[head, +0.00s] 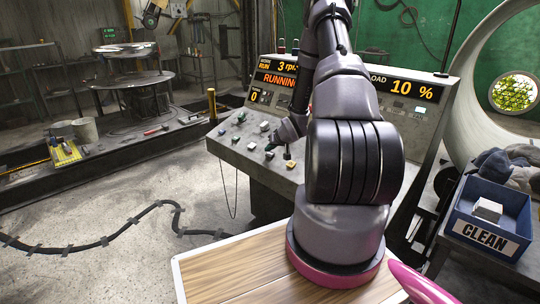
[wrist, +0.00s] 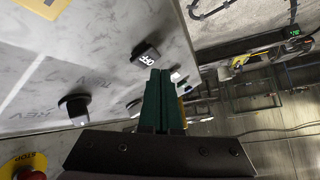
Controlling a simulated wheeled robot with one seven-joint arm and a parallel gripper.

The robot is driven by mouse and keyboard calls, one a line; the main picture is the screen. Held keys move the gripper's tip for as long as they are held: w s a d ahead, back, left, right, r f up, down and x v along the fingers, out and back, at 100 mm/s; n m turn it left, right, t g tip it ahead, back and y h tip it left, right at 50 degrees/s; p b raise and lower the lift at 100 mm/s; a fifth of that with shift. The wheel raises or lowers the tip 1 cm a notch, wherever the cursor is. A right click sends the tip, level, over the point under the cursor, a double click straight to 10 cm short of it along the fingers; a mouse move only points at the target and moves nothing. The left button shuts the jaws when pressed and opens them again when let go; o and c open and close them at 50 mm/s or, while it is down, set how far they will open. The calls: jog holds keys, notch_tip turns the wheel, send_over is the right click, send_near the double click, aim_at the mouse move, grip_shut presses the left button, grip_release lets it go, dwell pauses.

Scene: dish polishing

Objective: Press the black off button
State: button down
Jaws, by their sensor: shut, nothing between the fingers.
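The black off button (wrist: 145,52), a dark block with white "OFF" lettering on its face, stands out from the grey console panel in the wrist view. My gripper (wrist: 162,74) is shut and empty, its dark green fingers pressed together. The fingertips appear just beside and below the button in the picture; I cannot tell whether they touch it. I cannot tell which button there is the off button.
The console screen (head: 275,79) reads "RUNNING"; another readout (head: 408,88) shows "10 %". A black knob (wrist: 75,108) and a red stop button (wrist: 28,172) on yellow sit near my gripper. A blue "CLEAN" bin (head: 460,222) stands right. A cable (head: 120,237) crosses the floor.

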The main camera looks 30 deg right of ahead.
jog(key=shift+f, duration=0.1)
dwell(0.4)
jog(key=shift+d+f, duration=0.15)
jog(key=shift+f, duration=0.15)
jog(key=shift+d+f, duration=0.15)
jog(key=shift+f, duration=0.3)
dwell(0.7)
dwell(0.3)
jog(key=shift+a+r, duration=0.3)
jog(key=shift+r, duration=0.6)
jog(key=shift+s+a+r, duration=0.1)
jog(key=shift+a+r, duration=0.15)
jog(key=shift+r, duration=0.55)
jog(key=shift+s+a+r, duration=0.15)
jog(key=shift+a+r, duration=0.15)
jog(key=shift+r, duration=0.45)
jog(key=shift+s+a+r, duration=0.1)
jog(key=shift+a+r, duration=0.15)
jog(key=shift+r, duration=0.55)
